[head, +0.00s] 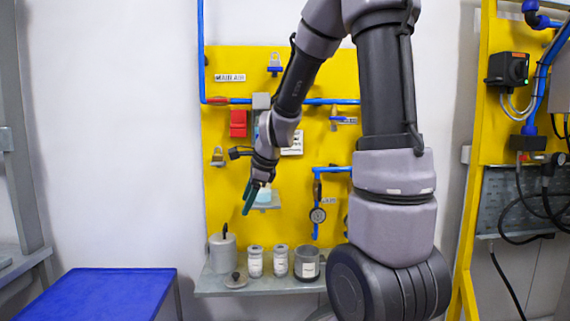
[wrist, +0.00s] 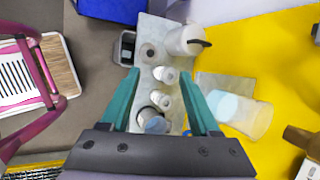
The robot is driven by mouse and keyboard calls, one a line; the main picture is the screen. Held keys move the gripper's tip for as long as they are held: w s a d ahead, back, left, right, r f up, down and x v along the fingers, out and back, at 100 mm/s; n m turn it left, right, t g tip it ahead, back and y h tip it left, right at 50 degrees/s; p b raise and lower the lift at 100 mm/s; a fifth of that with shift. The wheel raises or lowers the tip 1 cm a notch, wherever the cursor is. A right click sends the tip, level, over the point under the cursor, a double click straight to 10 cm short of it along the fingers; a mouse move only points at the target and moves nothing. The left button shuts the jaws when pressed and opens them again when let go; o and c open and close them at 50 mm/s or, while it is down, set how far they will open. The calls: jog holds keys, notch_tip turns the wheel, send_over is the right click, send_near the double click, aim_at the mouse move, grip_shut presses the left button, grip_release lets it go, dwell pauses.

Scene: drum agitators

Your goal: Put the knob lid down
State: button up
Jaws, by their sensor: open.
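The knob lid (head: 236,280), a small grey disc with a raised knob, lies on the grey shelf (head: 215,285) near its front edge, in front of a grey canister (head: 222,254). In the wrist view the lid (wrist: 148,52) lies flat beside the canister (wrist: 184,40). My gripper (head: 249,200) is open, with nothing seen between its green fingers, and hangs above the shelf, well apart from the lid. In the wrist view two white jars (wrist: 165,75) (wrist: 161,99) show between the fingers. A larger grey jar (head: 307,262) is partly hidden by my gripper in the wrist view.
A pale blue cup (wrist: 240,112) stands on a small bracket beside my gripper, close to the yellow panel (head: 335,140). A blue table (head: 100,292) stands at left. The air left of the panel looks clear.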

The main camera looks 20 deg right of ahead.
jog(key=s+d+r+n, duration=0.1)
jog(key=s+r+n, duration=0.6)
jog(key=s, duration=0.3)
jog(key=s+d+r+n+t, duration=0.1)
jog(key=s+d+r+n, duration=0.1)
jog(key=s+r+n, duration=0.5)
jog(key=s+n, duration=0.2)
jog(key=s, duration=0.1)
jog(key=shift+d+t+h, duration=0.2)
jog(key=shift+t+h, duration=0.1)
jog(key=shift+h, duration=0.1)
